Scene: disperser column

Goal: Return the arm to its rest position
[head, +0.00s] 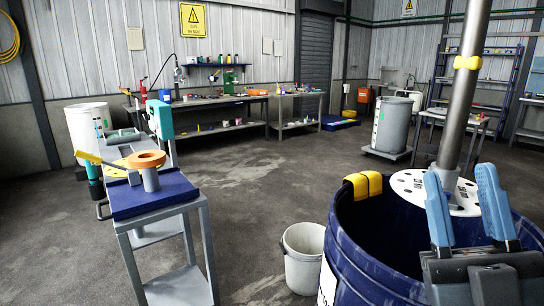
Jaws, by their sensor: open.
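My gripper (467,215) is at the lower right of the head view. Its two blue fingers point up and stand well apart, with nothing held between them. It is in front of a large dark blue drum (350,240). Behind the fingers, a grey metal column (468,90) with a yellow collar (467,62) rises out of the drum through a white perforated disc (408,183). The fingers hide part of the disc and the drum's right side. Most of my arm is out of view.
A white bucket (303,257) stands beside the drum. A small stand (150,200) at left carries an orange ring (146,159). Workbenches (215,103) line the back wall. The middle of the floor (270,175) is clear.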

